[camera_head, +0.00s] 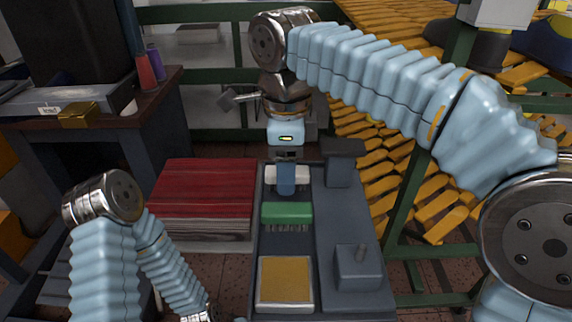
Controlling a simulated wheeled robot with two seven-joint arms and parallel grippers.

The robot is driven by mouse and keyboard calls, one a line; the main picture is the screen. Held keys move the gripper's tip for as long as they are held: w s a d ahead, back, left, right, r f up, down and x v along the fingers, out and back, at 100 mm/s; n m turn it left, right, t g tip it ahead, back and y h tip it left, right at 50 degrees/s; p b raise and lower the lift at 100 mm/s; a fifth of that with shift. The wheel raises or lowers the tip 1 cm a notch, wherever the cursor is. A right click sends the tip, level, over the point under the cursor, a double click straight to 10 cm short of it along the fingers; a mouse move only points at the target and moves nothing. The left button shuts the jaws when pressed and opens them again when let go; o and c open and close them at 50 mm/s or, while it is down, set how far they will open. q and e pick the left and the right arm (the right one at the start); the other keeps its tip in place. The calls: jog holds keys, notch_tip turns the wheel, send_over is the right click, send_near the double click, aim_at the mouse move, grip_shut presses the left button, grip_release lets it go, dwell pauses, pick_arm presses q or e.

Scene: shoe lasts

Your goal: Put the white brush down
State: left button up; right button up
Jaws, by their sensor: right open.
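My right arm comes in from the right, and its gripper (286,184) points down at the back of a narrow grey workbench. It is open. The white brush (303,175) sits low at the gripper's fingers, at the back of the bench's left strip, partly covered by a finger. I cannot tell whether it touches the fingers. My left arm bends down at the lower left; its gripper is out of view.
A green brush (287,212) with bristles down lies just in front of the white one. A tray with a yellow pad (285,280) is nearer. Grey blocks (359,268) stand on the bench's right. A red-topped stack (205,185) is to the left.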

notch_tip(320, 180, up, 12)
jog(key=p, duration=0.2)
jog(key=shift+p, duration=0.3)
jog(key=shift+r, duration=0.1)
